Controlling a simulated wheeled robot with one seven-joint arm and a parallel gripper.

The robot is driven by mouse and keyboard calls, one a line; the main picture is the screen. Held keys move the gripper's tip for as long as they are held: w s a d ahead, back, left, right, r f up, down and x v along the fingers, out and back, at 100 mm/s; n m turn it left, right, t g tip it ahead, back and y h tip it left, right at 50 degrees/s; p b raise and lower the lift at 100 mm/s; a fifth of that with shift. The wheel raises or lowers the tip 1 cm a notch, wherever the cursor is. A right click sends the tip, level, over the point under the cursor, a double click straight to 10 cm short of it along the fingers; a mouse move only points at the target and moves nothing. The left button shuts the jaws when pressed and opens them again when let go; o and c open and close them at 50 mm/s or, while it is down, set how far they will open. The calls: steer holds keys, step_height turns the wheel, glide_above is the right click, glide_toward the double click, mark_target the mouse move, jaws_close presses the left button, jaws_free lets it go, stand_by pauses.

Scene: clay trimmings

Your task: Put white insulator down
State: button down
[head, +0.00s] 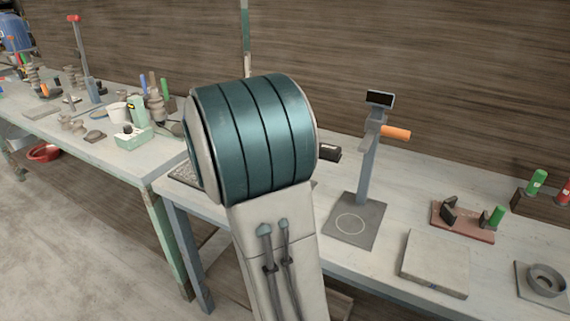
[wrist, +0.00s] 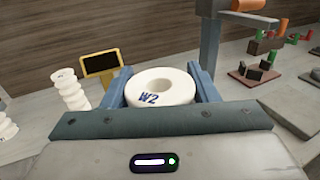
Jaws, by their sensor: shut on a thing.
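In the head view my own arm covers the gripper and the insulator.
A stand with a display and orange handle (head: 368,165) is on the right bench. A flat grey plate (head: 435,264) and a red-based fixture (head: 463,221) lie right of it. In the wrist view, a ribbed white insulator (wrist: 70,90) and a dark yellow-framed panel (wrist: 101,65) are left of my gripper.

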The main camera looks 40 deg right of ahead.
steer(key=w+d+f, duration=0.1)
steer(key=w+f, duration=0.4)
steer(key=f, duration=0.2)
steer(key=shift+w+d+f, duration=0.2)
steer(key=shift+w+d, duration=0.1)
steer(key=shift+d, duration=0.1)
steer(key=shift+f, duration=0.1)
steer(key=shift+f, duration=0.15)
steer(key=c, duration=0.6)
jaws_free()
steer(key=shift+o, duration=0.2)
